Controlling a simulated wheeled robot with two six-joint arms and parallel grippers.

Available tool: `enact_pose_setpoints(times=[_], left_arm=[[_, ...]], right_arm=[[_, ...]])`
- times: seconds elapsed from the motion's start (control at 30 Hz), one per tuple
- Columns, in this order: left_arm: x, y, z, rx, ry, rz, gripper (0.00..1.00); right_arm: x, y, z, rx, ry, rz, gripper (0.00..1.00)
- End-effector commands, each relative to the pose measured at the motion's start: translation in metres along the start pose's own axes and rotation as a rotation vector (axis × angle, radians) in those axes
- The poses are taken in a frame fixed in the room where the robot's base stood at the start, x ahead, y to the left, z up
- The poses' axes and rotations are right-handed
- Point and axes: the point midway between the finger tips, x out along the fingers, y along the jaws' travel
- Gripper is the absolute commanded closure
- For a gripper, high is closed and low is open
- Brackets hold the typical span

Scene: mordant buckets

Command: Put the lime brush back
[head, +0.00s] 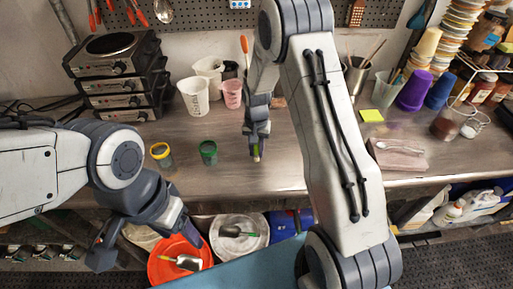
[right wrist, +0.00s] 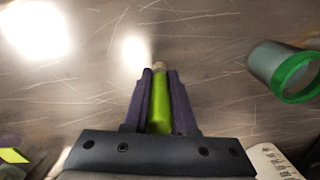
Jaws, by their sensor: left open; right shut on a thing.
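The lime brush (right wrist: 160,112) is held between the two fingers of my right gripper (right wrist: 160,85). Its lime part points away from the wrist and ends in a small tan tip. In the head view my right gripper (head: 257,140) is over the middle of the workbench, right of the green-rimmed jar (head: 208,152). Only a small bit of the brush shows below the fingers there; I cannot tell whether it touches the bench. My left gripper (head: 148,248) is open and empty at the bench's front, near the orange bucket (head: 158,273).
A yellow-rimmed jar (head: 161,156) stands left of the green-rimmed one. A white bucket (head: 258,221) with a scoop and a blue bucket (head: 287,222) sit below the bench edge. A cup with brushes (head: 355,80) stands at the back. A yellow note (head: 371,115) lies at right.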

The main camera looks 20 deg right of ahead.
Motion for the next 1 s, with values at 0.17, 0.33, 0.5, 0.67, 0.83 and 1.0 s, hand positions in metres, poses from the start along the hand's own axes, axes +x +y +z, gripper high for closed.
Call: enact_pose_setpoints(times=[0.17, 0.33, 0.5, 0.67, 0.83, 1.0], left_arm=[[0.001, 0.000, 0.000, 0.000, 0.000, 0.000, 0.32], [0.003, 0.000, 0.000, 0.000, 0.000, 0.000, 0.32], [0.003, 0.000, 0.000, 0.000, 0.000, 0.000, 0.32], [0.002, 0.000, 0.000, 0.000, 0.000, 0.000, 0.32], [0.002, 0.000, 0.000, 0.000, 0.000, 0.000, 0.32], [0.011, -0.001, 0.001, 0.000, 0.000, 0.000, 0.32]], right_arm=[[0.000, 0.000, 0.000, 0.000, 0.001, -0.001, 1.00], [0.004, 0.000, 0.000, 0.000, 0.001, 0.000, 0.71], [0.003, 0.000, 0.000, 0.000, 0.001, 0.000, 0.45], [0.003, 0.000, 0.000, 0.000, 0.001, 0.000, 0.45], [-0.005, 0.000, -0.001, 0.000, 0.004, -0.002, 0.45], [-0.033, -0.001, -0.002, 0.000, 0.007, -0.004, 0.45]])
